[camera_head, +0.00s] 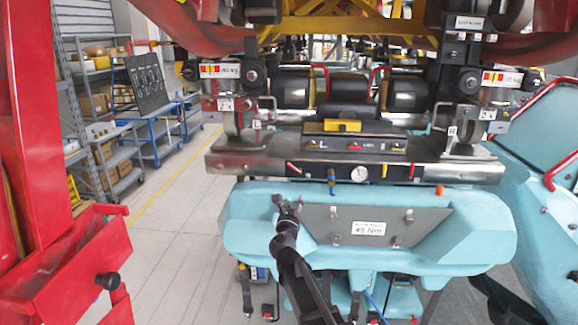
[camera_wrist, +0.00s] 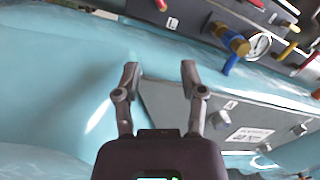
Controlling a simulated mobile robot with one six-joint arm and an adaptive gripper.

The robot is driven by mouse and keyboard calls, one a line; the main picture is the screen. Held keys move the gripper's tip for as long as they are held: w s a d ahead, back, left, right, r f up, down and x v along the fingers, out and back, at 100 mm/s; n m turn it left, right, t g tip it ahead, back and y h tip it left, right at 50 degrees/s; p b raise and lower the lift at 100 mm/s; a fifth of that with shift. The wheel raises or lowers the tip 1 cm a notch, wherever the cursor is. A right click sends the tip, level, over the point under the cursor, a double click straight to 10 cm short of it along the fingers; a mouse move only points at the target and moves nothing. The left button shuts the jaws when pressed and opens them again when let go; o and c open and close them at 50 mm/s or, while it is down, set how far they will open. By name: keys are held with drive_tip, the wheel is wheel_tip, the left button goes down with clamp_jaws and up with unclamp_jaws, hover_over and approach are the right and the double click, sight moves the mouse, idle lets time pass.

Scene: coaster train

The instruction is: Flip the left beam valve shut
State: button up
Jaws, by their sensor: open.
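The metal beam (camera_head: 235,163) runs across the middle of the head view. A red lever (camera_head: 294,168) sits left on its front face, tilted; it shows partly at the top edge of the wrist view (camera_wrist: 162,5). A blue lever (camera_head: 331,184) hangs down right of it, on a brass valve body (camera_wrist: 235,43) in the wrist view. Another red lever (camera_head: 411,170) is farther right. No label shows which is the left beam valve. My gripper (camera_head: 287,208) is open and empty, below the beam in front of the teal body; its fingers (camera_wrist: 160,70) touch no lever.
A round gauge (camera_head: 359,173) sits right of the blue lever. The teal body (camera_head: 465,225) below carries a grey plate (camera_head: 425,228) with bolts and a white label. A red frame (camera_head: 40,120) stands at left. Clear floor (camera_head: 165,225) lies between it and the train.

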sight(294, 167)
drive_tip(key=a+r+n, duration=0.1)
drive_tip(key=n, duration=0.1)
drive_tip(key=a+r+n+t, duration=0.1)
drive_tip(key=n, duration=0.1)
drive_tip(key=n+y, duration=0.1)
drive_tip(key=n, duration=0.1)
drive_tip(key=shift+w+a+r+n+t, duration=0.15)
drive_tip(key=shift+a+r+n+t, duration=0.15)
drive_tip(key=shift+a+r, duration=0.1)
drive_tip(key=shift+w, duration=0.15)
drive_tip(key=p+x, duration=0.3)
drive_tip(key=x, duration=1)
drive_tip(key=shift+w+r+p, duration=0.1)
drive_tip(key=shift+w+p, duration=0.15)
drive_tip(key=shift+p, duration=0.15)
clamp_jaws()
